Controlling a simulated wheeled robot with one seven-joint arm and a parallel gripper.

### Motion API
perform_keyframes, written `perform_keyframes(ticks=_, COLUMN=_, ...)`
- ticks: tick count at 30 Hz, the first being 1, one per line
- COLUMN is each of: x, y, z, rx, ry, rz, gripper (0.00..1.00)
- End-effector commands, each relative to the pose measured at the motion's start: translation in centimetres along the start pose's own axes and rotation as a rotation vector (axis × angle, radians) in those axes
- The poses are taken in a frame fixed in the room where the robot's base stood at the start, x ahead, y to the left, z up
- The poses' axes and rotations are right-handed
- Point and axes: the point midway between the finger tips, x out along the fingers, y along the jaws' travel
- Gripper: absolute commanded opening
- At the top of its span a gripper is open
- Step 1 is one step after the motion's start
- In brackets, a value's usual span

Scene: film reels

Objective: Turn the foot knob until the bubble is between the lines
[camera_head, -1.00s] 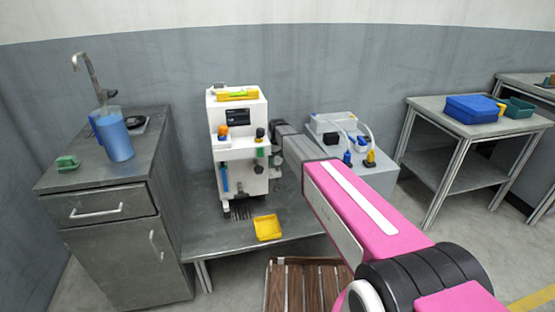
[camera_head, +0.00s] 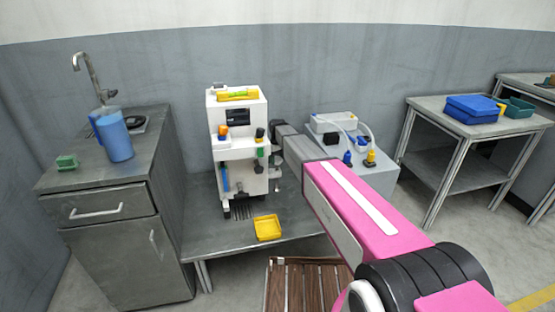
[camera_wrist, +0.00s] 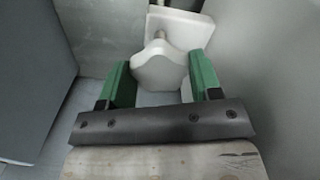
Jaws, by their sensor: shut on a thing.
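The white machine (camera_head: 237,150) stands on the low grey table, with a yellow spirit level (camera_head: 238,95) on its top. The level's vial looks green, but its bubble and lines are too small to read. In the wrist view, the white lobed foot knob (camera_wrist: 160,68) sits between the green fingertips of my gripper (camera_wrist: 160,82), on a short stem below a white plate. The fingers are shut on the knob from both sides. In the head view, my gripper is mostly hidden beside the machine's lower right, behind my arm.
A yellow tray (camera_head: 267,228) lies on the low table (camera_head: 205,240) in front of the machine. A white box with tubes (camera_head: 350,165) stands to the right. A sink cabinet (camera_head: 110,215) with a blue jug (camera_head: 115,140) is at left. A wooden slatted surface (camera_head: 300,285) is below my arm.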

Motion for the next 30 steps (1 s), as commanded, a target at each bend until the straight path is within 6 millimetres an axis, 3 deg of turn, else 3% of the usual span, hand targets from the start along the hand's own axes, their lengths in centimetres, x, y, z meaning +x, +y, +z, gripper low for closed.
perform_keyframes(ticks=18, x=0.01, y=-0.08, z=0.03, rx=0.481, ry=-0.001, rz=-0.003, gripper=0.34)
perform_keyframes(ticks=30, x=0.05, y=-0.07, z=0.03, rx=0.608, ry=-0.002, rz=-0.003, gripper=0.34)
